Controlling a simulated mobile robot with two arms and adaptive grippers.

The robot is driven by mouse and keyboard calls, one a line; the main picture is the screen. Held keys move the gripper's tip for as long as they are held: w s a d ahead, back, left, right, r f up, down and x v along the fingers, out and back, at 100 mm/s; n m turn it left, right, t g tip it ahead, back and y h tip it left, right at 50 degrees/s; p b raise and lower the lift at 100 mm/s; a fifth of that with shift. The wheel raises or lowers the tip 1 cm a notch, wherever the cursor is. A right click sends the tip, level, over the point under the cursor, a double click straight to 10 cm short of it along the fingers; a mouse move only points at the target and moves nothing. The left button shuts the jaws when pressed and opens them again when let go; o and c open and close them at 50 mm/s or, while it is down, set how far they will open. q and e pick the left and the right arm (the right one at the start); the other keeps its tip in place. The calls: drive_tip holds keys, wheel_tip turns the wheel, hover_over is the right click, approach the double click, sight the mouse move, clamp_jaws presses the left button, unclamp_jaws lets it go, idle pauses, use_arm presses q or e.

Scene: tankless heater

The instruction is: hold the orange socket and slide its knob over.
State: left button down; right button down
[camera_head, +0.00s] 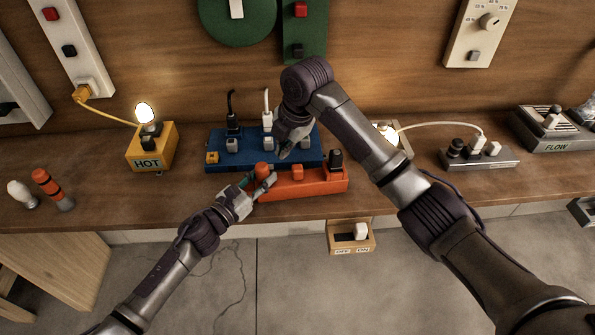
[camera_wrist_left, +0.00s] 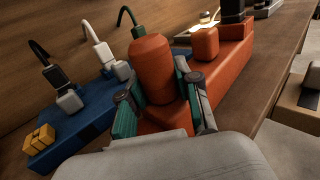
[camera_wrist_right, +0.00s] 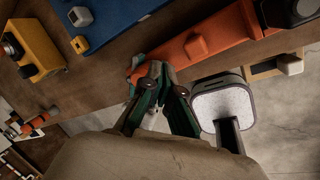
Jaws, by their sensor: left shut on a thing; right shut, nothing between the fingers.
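The orange socket (camera_head: 318,182) lies along the front of the bench. It carries a tall rounded orange piece (camera_wrist_left: 152,65) at its left end, a square orange knob (camera_head: 297,172) near the middle and a black plug (camera_head: 336,160) at the right. My left gripper (camera_head: 262,186) is shut on the socket's left end, its green-padded fingers on either side beside the rounded piece in the left wrist view. My right gripper (camera_head: 284,154) is shut and empty, above and behind the socket. In the right wrist view its fingertips (camera_wrist_right: 155,72) overlap the socket's left end; contact cannot be told.
A blue power strip (camera_head: 215,160) with plugs lies just behind the socket. A yellow HOT box (camera_head: 152,148) with a lit bulb stands left. A wooden OFF/ON switch box (camera_head: 340,245) sits at the bench front. A grey strip (camera_head: 480,158) lies right.

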sight(292, 179)
use_arm(q)
drive_tip(key=shift+a+f, duration=0.1)
drive_tip(key=shift+f, duration=0.05)
use_arm(e)
wheel_tip(292, 179, down, 8)
drive_tip(key=shift+f, duration=0.1)
drive_tip(key=shift+d, duration=0.2)
idle(1.3)
drive_tip(key=shift+w+d, duration=0.15)
drive_tip(key=shift+d, duration=1.2)
drive_tip(key=shift+a, duration=0.7)
drive_tip(key=shift+r, duration=3.6)
use_arm(q)
drive_tip(key=c, duration=0.7)
unclamp_jaws()
drive_tip(key=shift+w, duration=0.1)
